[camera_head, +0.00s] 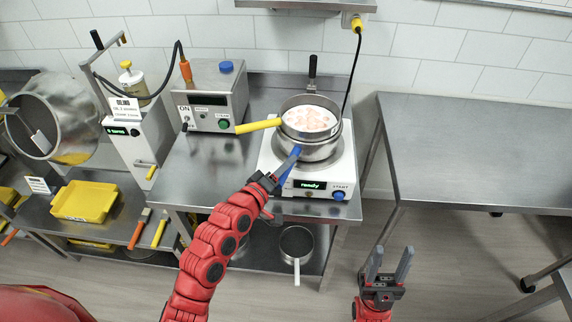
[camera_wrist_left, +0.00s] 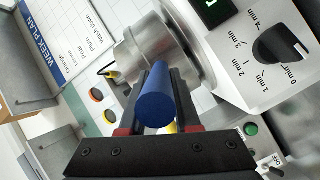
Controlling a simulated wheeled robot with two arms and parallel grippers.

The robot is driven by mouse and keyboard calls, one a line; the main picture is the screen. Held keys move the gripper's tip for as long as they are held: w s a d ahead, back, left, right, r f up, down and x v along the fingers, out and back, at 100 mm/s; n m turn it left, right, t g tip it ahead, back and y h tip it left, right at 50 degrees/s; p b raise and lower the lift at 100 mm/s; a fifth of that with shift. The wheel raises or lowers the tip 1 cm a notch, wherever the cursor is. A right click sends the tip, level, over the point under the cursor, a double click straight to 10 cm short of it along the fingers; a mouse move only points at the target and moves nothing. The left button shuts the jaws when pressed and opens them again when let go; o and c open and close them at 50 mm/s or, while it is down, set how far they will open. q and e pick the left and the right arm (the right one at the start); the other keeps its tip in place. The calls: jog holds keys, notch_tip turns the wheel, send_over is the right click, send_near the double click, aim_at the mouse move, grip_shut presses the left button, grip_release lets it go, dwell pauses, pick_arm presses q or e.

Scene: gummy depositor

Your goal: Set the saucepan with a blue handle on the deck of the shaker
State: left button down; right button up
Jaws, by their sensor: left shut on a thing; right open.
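The saucepan with a blue handle (camera_head: 310,151) is a steel pan over the round metal top of a white machine with a "ready" display (camera_head: 268,160); I cannot tell whether it rests there. Its blue handle (camera_head: 289,163) points toward me. My left gripper (camera_head: 272,180) is shut on this handle. The left wrist view shows the handle (camera_wrist_left: 154,105) end-on between the fingers, with the steel pan wall (camera_wrist_left: 143,50) beyond. My right gripper (camera_head: 388,266) is open and empty, low at the right, away from the pan.
A yellow handle (camera_head: 258,126) and a black handle (camera_head: 312,68) also show at the pan stack, which holds pale pink-spotted contents. A grey control box (camera_head: 212,95) stands at the left. A bare steel table (camera_head: 480,150) is at the right, across a gap.

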pick_arm(q)
jog(key=shift+r, duration=0.1)
dwell(0.5)
jog(key=c, duration=0.5)
grip_release()
jog(key=shift+s, duration=0.1)
jog(key=shift+c, duration=0.2)
jog(key=p+v, duration=0.1)
jog(key=v, duration=1.6)
jog(key=shift+s, duration=0.2)
